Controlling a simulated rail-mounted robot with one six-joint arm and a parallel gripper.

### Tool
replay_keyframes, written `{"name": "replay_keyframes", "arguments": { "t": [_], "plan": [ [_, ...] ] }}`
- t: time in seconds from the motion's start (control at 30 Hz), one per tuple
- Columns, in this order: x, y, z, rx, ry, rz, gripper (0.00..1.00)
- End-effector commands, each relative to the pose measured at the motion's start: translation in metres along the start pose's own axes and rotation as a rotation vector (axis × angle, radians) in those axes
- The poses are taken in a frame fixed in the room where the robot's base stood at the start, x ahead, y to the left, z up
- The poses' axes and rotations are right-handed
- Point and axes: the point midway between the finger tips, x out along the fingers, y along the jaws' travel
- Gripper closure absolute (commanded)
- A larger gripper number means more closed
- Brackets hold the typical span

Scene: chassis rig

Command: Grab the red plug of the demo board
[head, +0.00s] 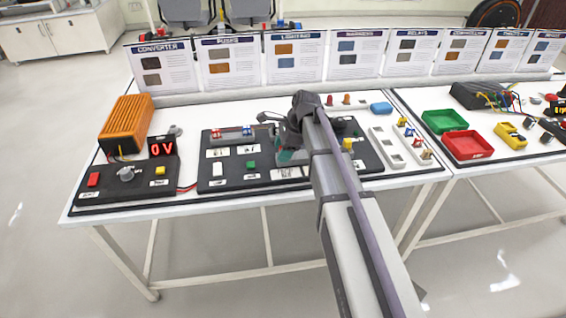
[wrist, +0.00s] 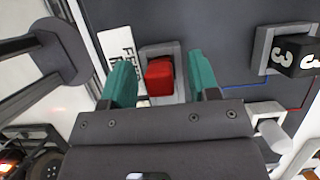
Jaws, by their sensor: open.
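The red plug (wrist: 159,77) sits in a grey square socket on the dark demo board (wrist: 225,30), seen in the wrist view. My gripper (wrist: 161,66) is open. Its two teal fingers stand to the left and right of the plug, with gaps on both sides. I cannot tell how far above the board the fingertips are. In the head view my gripper (head: 290,155) is over the middle of the demo board (head: 236,178), and the arm and gripper hide the plug there.
A white label lies left of the plug, and a black block marked 3 (wrist: 300,55) sits to its right. A white lever (wrist: 272,135) is lower right. In the head view an orange converter (head: 127,122) stands left; green (head: 444,121) and red trays (head: 467,145) are right.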

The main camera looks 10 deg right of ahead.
Motion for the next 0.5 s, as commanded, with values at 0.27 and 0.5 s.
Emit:
{"name": "replay_keyframes", "arguments": {
  "t": [0.27,0.5],
  "plan": [
    [-0.0025,0.0,0.0008,0.0,0.0,0.0,0.57],
    [-0.0025,-0.0001,0.0007,0.0,0.0,0.0,0.8]
  ]
}}
